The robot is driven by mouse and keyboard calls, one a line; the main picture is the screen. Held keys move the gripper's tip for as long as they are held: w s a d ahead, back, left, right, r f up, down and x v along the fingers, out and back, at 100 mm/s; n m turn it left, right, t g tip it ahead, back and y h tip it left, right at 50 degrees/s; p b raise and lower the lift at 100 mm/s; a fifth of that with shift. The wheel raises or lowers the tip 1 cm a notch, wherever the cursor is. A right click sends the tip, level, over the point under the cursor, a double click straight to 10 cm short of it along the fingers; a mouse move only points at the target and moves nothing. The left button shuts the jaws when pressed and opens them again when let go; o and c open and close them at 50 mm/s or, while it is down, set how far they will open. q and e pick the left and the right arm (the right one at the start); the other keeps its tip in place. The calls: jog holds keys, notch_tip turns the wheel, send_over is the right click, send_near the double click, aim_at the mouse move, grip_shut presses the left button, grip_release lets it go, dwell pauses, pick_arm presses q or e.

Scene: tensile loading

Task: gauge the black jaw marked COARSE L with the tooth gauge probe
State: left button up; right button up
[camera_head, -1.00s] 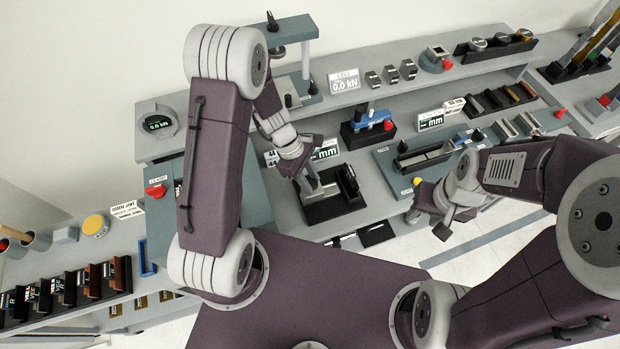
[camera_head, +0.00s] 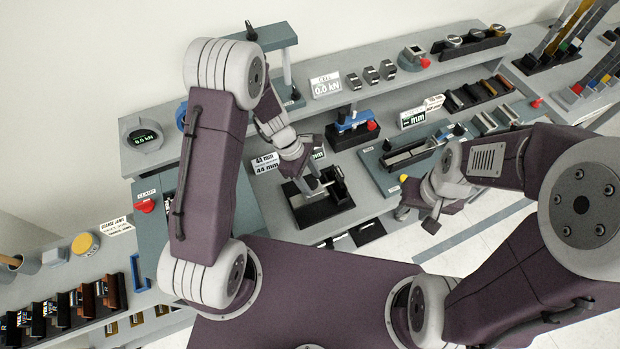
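Several small blocks with letter labels, black and brown, stand in a row on the left bench (camera_head: 62,318). The print is too small to pick out COARSE L. My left gripper (camera_head: 314,184) is over a black fixture (camera_head: 322,208) with a grey block in it, on the middle bench. Whether its fingers are apart or hold anything is unclear. My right gripper (camera_head: 432,217) hangs in front of the bench's front edge, and its fingers are too small to judge. I cannot identify the tooth gauge probe for sure; a blue device with a red knob (camera_head: 352,124) stands behind the black fixture.
A blue-grey plate with a grey slide (camera_head: 406,158) lies right of the fixture. A CELL display (camera_head: 326,85) and a round kN dial (camera_head: 142,137) stand on the rear shelf. Open floor (camera_head: 480,222) shows at the right, in front of the bench.

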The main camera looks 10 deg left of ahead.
pick_arm(q)
jog(key=shift+w+a+r, duration=0.1)
jog(key=shift+a+r, duration=0.05)
jog(key=shift+r, duration=0.15)
jog(key=v, duration=0.8)
jog(key=shift+r, duration=0.2)
dwell(0.5)
